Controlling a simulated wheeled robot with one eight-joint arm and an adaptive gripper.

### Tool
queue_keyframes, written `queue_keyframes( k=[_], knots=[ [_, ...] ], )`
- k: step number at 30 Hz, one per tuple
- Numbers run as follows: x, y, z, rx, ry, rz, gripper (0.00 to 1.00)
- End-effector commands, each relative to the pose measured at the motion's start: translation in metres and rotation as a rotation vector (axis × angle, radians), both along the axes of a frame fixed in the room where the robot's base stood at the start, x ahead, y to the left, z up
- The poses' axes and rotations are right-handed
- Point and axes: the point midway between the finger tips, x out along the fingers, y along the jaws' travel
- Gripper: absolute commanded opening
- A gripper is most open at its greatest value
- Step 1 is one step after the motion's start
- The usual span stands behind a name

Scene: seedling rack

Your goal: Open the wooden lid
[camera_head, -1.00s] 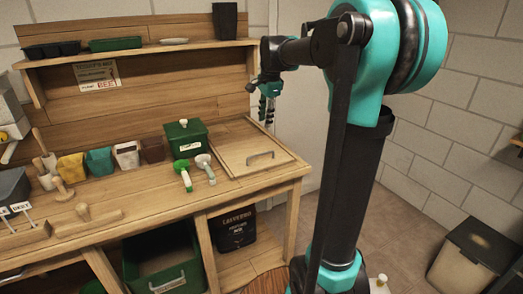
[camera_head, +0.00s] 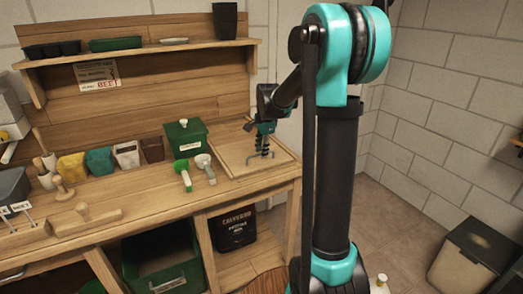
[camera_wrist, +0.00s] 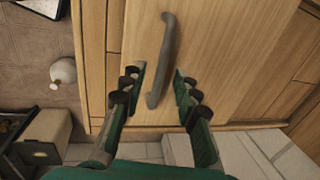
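The wooden lid (camera_head: 236,151) is a flat panel set into the right end of the workbench top, and it lies closed. Its grey bar handle (camera_head: 259,160) is near the front of the lid. The lid (camera_wrist: 215,70) fills much of the wrist view, with the curved handle (camera_wrist: 163,60) running up its middle. My gripper (camera_head: 262,153) is above the lid, close to the handle. In the wrist view my gripper (camera_wrist: 160,95) is open, with its fingers on either side of the handle's lower end. I cannot tell how far above the lid the fingertips are.
A row of pots (camera_head: 100,160) lines the back of the bench. A shelf (camera_head: 140,48) runs above. A bin (camera_head: 472,255) stands on the floor at right.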

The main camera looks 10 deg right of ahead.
Motion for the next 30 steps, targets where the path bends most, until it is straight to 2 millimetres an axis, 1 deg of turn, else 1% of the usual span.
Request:
queue_keyframes(
  k=[7,12,14,15,26,30],
  knots=[
    [0.0000,0.0001,-0.0005,0.000,0.000,0.000,0.31],
    [0.0000,0.0000,-0.0003,0.000,0.000,0.000,0.10],
    [0.0000,0.0000,-0.0003,0.000,0.000,0.000,0.02],
    [0.0000,0.0000,-0.0003,0.000,0.000,0.000,0.00],
    [0.0000,0.0000,-0.0002,0.000,0.000,0.000,0.00],
    [0.0048,0.0015,-0.0001,0.000,0.000,0.000,0.00]
  ],
)
